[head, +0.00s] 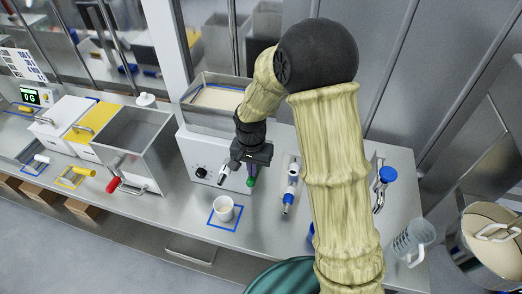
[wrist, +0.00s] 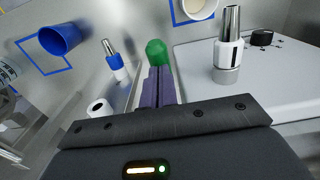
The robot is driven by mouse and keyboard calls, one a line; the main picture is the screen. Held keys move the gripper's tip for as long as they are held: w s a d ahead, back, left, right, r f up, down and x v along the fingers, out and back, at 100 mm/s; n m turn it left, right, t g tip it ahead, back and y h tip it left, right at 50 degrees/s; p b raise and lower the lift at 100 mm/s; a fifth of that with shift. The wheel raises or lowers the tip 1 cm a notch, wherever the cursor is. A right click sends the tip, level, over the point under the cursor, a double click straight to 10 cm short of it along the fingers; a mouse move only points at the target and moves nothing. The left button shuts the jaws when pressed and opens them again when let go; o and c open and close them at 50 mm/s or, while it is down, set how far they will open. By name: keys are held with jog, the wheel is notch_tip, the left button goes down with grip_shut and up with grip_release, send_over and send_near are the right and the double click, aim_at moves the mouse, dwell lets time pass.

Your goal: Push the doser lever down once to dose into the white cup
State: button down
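The doser is a white box (head: 206,160) with a black knob and a metal nozzle (head: 224,174); the nozzle also shows in the wrist view (wrist: 229,48). The white cup (head: 223,207) stands upright in a blue square in front of the doser; part of it shows at the top of the wrist view (wrist: 198,8). The lever's green knob (head: 250,183) is right of the nozzle. My gripper (wrist: 157,72) points down with its purple fingers together, their tips at the green knob (wrist: 156,48). I cannot tell whether they touch it. The lever's shaft is mostly hidden.
A white and blue nozzle (head: 289,194) is right of the lever. A blue cup (wrist: 60,39) sits near a blue square farther right on the counter. A clear jug (head: 408,240) stands at the counter's right end. Bins with a red-handled tool (head: 115,184) are at left.

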jog(key=shift+s+a+r+p, duration=0.1)
jog(key=shift+r+p, duration=0.85)
jog(key=shift+r, duration=0.75)
notch_tip(320, 180, up, 5)
jog(key=p, duration=0.3)
jog(key=shift+p, duration=0.4)
jog(key=s+d+f+n+t+b, duration=0.2)
jog(key=s+d+f+n+b, duration=0.1)
jog(key=s+d+b, duration=0.7)
jog(key=s+d+n, duration=0.1)
jog(key=s+d, duration=0.1)
jog(key=d, duration=0.1)
jog(key=shift+s+d+f+t+b, duration=0.2)
jog(key=shift+d+f+t+b, duration=0.1)
jog(key=shift+f, duration=0.1)
